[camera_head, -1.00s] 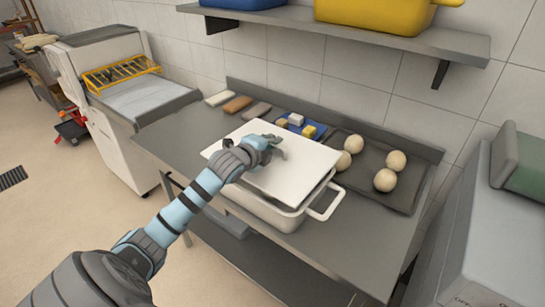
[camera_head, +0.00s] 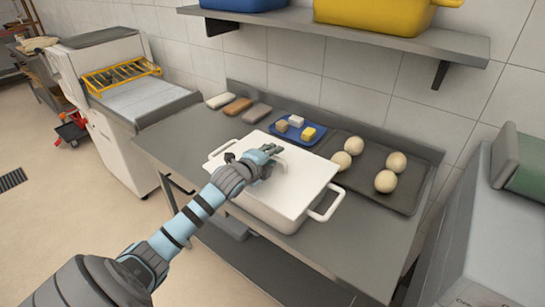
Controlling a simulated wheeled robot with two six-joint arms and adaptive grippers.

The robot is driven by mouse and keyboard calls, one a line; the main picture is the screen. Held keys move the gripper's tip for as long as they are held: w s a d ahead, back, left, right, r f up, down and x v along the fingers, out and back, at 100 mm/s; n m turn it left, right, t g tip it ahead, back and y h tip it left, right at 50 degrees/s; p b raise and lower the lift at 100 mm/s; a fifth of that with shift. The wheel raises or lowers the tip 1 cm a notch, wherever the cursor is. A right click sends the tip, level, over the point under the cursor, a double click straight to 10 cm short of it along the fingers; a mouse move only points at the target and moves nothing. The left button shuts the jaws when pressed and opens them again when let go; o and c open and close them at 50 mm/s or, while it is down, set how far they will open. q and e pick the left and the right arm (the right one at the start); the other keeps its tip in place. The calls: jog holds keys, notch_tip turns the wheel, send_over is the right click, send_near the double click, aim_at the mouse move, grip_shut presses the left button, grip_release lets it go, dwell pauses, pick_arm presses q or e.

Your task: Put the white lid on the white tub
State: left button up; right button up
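The white lid (camera_head: 298,184) lies over the top of the white tub (camera_head: 268,213), close to flat and roughly lined up with its rim. The tub stands on the steel table, and its handles show at the left and the front right. My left gripper (camera_head: 271,160) is at the middle of the lid, low over its top face. Its fingers hide what is between them, so I cannot tell if it grips the lid. My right gripper is not in view.
A blue tray (camera_head: 297,140) with small blocks lies behind the tub. A dark tray (camera_head: 407,192) with several dough balls is to the right. Several bar-shaped pieces (camera_head: 238,106) lie at the back left. A shelf (camera_head: 350,35) with tubs hangs above.

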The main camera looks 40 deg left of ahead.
pick_arm(q)
jog(key=shift+r, duration=0.1)
jog(key=shift+r, duration=0.2)
jog(key=p+v, duration=0.2)
jog(key=v, duration=0.9)
jog(key=shift+s+r, duration=0.1)
jog(key=shift+s+d+r+p, duration=0.1)
jog(key=shift+s+d+p, duration=0.05)
jog(key=shift+s+p, duration=0.2)
jog(key=shift+w, duration=0.1)
